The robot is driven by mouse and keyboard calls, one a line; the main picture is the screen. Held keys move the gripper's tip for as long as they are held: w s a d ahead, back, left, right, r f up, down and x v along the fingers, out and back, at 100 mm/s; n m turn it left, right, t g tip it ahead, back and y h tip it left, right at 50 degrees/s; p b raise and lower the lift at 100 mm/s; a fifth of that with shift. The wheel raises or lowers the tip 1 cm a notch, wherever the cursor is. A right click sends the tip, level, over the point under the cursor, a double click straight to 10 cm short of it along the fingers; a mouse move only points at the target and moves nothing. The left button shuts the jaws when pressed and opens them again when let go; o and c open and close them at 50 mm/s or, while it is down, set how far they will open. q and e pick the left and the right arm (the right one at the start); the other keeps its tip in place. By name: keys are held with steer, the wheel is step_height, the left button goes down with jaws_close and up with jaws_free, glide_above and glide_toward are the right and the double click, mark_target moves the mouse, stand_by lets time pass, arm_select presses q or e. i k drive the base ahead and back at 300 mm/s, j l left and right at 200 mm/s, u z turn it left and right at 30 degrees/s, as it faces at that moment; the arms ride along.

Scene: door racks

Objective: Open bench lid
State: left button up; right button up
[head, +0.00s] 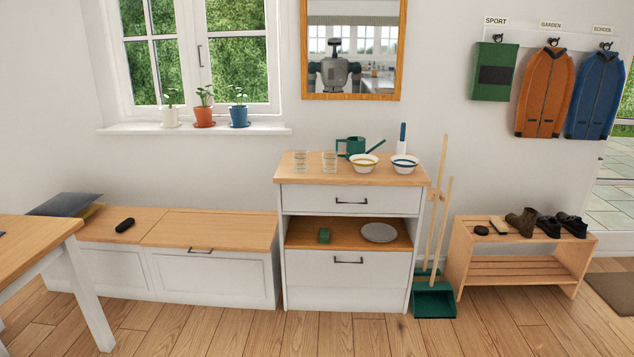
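A low white bench (212,280) with a wooden top stands against the wall at the left, under the window. Its right lid (215,229) lies flat and closed. A dark handle (200,250) sits at the lid's front edge, near the middle. The lid's top is bare. The left part of the bench top (95,228) carries a small black object (125,225) near the seam with the lid. Neither of my grippers shows in the head view.
A wooden table (35,245) overlaps the bench's left end in front. A cabinet (350,194) with bowls, glasses and a watering can adjoins the bench's right end. A broom and dustpan (434,302) stand beside a shoe rack (520,245). Floor before the bench is clear.

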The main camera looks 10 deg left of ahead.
mark_target(202, 231)
steer(key=i+l+u, duration=0.1)
steer(key=i, duration=1.35)
steer(key=i+l+u, duration=0.15)
steer(key=i+u, duration=0.3)
steer(key=i+l+u, duration=0.4)
steer(key=i, duration=0.25)
steer(key=i+l+u, duration=0.45)
